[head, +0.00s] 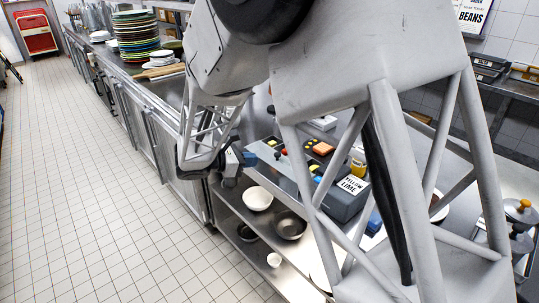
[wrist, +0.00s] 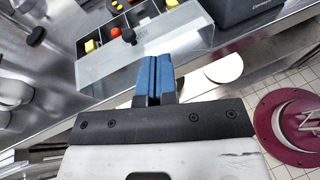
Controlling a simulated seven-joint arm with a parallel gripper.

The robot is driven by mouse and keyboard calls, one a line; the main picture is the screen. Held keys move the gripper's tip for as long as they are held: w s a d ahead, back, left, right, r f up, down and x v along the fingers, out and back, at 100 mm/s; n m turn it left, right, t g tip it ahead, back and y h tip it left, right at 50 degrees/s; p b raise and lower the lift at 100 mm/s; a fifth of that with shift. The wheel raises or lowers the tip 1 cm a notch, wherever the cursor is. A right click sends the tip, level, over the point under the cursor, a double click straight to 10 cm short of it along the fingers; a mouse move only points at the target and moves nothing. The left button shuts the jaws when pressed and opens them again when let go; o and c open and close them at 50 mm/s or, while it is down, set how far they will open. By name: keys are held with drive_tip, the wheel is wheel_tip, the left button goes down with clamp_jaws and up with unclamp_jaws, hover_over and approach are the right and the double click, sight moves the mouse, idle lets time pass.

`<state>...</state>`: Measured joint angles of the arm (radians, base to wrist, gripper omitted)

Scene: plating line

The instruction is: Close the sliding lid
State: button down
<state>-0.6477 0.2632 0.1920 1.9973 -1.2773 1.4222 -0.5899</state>
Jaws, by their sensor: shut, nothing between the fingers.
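A long grey bin (head: 292,172) stands on the counter, with coloured pieces in its open compartments. It also shows in the wrist view (wrist: 108,68). A black knob (wrist: 129,36) rises at the bin, close to an orange-red piece (wrist: 115,32). I cannot tell for sure which surface is the sliding lid or how far it stands open. My gripper (head: 248,158) is at the bin's left end in the head view. Its blue fingertips (wrist: 154,62) are shut together and empty, near the bin's front wall. I cannot tell whether they touch it.
A dark grey box labelled lime (head: 350,187) adjoins the bin's right side. Bowls (head: 257,198) sit on the shelf below. Plate stacks (head: 135,35) stand far left along the counter. My arm hides much of the right side. A round maroon object (wrist: 290,120) lies at right, near the floor.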

sight(275, 155)
drive_tip(key=w+a+f+n+t, duration=0.1)
drive_tip(key=a+f+n+t, duration=0.1)
drive_tip(key=a, duration=0.4)
drive_tip(key=shift+w+f, duration=0.35)
drive_tip(key=shift+f, duration=0.05)
drive_tip(key=shift+w, duration=0.1)
drive_tip(key=x, duration=1.3)
drive_tip(key=shift+w+d, duration=0.3)
drive_tip(key=w+d, duration=0.5)
drive_tip(key=shift+w+d, duration=0.1)
drive_tip(key=shift+d, duration=0.05)
drive_tip(key=shift+w+d+r, duration=0.1)
drive_tip(key=shift+w+d, duration=0.1)
drive_tip(key=shift+w, duration=0.05)
drive_tip(key=shift+d, duration=0.1)
drive_tip(key=shift+r, duration=0.1)
